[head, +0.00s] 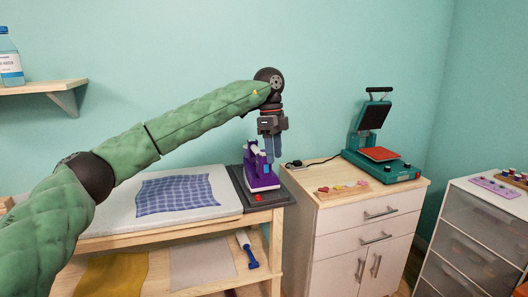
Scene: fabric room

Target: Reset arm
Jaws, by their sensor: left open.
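My left arm comes in from the left in a green quilted sleeve. Its gripper (273,151) points down over the right end of the wooden table, at a purple and white device (259,173) on a dark mat (274,193). The jaws are open, and nothing shows held in them. The fingers overlap the device in the picture, and I cannot tell whether they touch it. My right gripper is out of view.
A blue checked cloth (172,194) lies on a pale pad (112,217). A teal heat press (382,158) and small colored pieces (343,189) sit on the cabinet (331,222). Grey drawers (475,235) stand right. A bottle (10,62) stands on a wall shelf (42,87).

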